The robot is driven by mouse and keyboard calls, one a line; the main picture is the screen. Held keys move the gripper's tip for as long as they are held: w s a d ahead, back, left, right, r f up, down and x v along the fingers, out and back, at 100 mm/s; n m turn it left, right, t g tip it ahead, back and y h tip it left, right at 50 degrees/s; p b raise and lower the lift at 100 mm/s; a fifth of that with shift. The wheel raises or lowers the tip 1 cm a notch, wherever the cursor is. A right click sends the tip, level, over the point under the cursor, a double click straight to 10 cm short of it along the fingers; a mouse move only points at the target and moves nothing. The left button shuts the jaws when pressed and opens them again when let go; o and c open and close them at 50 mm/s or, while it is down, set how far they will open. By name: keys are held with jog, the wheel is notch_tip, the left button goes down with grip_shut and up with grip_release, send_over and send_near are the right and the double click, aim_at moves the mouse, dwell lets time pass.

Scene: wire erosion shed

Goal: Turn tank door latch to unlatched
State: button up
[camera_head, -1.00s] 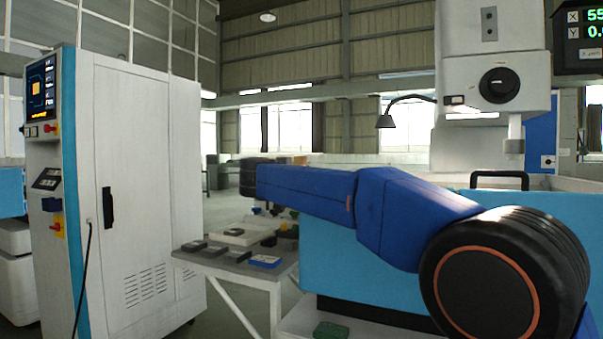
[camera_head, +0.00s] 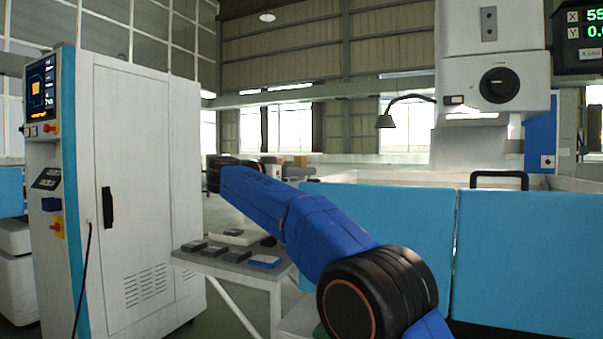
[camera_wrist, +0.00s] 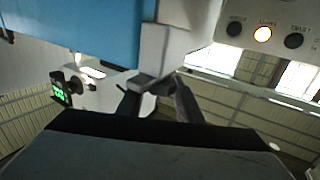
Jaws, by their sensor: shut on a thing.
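In the wrist view my gripper (camera_wrist: 154,88) has its two dark fingers closed on a small grey piece (camera_wrist: 150,78), which looks like the latch handle. It sits at the lower end of a pale grey block beside the blue tank panel (camera_wrist: 80,30). The latch's exact angle is hard to tell. In the head view the blue tank front (camera_head: 370,215) stands at the right, with a vertical seam between two panels. My arm crosses in front of its left end, and neither my fingers nor the latch can be made out there.
A tall white cabinet (camera_head: 140,190) with a screen stands at the left. A low table (camera_head: 225,262) with several small blocks is beyond my arm. A black handle (camera_head: 499,174) rises at the tank's top. The wrist view shows a button panel (camera_wrist: 240,14) with one lit button.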

dwell(0.4)
jog(key=o, duration=1)
jog(key=shift+o, duration=0.2)
jog(key=v, duration=1.7)
jog(key=shift+s+a, duration=0.15)
jog(key=shift+s, duration=0.05)
